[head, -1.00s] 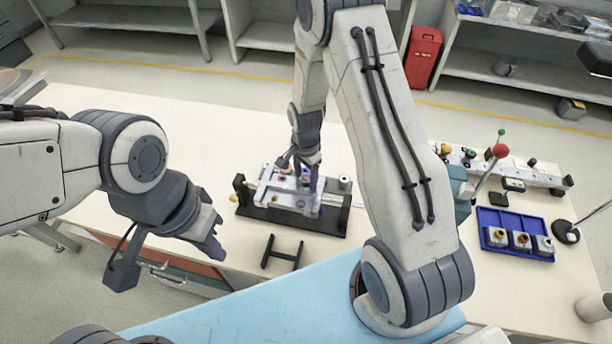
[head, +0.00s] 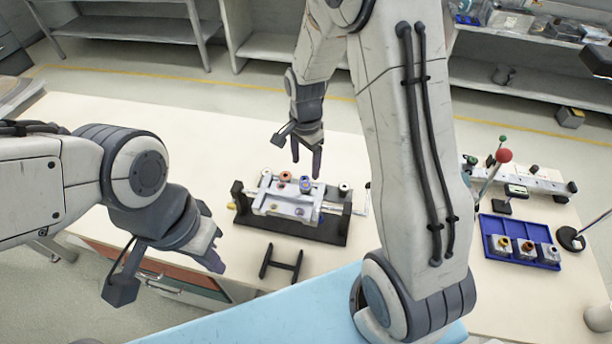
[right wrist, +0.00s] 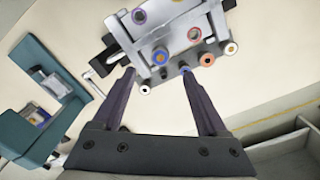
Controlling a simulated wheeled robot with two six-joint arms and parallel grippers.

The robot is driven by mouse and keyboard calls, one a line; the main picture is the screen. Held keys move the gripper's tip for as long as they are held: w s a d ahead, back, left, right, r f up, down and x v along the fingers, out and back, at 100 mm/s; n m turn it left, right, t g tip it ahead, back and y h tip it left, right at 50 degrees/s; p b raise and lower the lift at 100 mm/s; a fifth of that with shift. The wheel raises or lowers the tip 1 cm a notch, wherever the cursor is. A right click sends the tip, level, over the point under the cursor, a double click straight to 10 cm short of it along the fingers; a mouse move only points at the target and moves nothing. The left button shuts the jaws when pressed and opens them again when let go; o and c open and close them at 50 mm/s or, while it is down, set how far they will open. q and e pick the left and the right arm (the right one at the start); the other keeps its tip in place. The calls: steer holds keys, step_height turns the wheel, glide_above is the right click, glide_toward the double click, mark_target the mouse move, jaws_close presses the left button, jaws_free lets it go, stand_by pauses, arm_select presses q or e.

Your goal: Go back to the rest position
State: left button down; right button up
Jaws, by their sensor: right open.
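My right gripper (head: 306,174) is open and empty. It hangs above and behind the grey metal fixture (head: 272,207), which sits on a black base (head: 325,235) on the table. An orange-brown ring piece and a blue ring piece (head: 306,184) sit on top of the fixture. In the right wrist view the two fingers (right wrist: 157,78) are wide apart with nothing between them, and the fixture (right wrist: 178,28) lies beyond the tips. My left gripper (head: 216,258) is over the table's near left edge, pointing down; its jaw gap cannot be made out.
A black H-shaped stand (head: 280,264) lies in front of the fixture. A blue tray (head: 496,227) with several small blocks is at the right, near a red-knobbed lever (head: 504,155). The pale table (head: 130,115) is clear at the back left.

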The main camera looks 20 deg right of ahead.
steer(key=shift+r, duration=0.75)
steer(key=s+a+r+n+b, duration=0.2)
steer(key=s+a+r+n, duration=0.4)
steer(key=s+a+n, duration=0.5)
steer(key=s+a+r+n+y+b, duration=0.1)
steer(key=s+a+r+n, duration=0.1)
steer(key=s+n, duration=0.7)
steer(key=s+a, duration=0.1)
steer(key=s, duration=0.2)
steer(key=shift+s+n, duration=0.35)
steer(key=shift+n, duration=0.05)
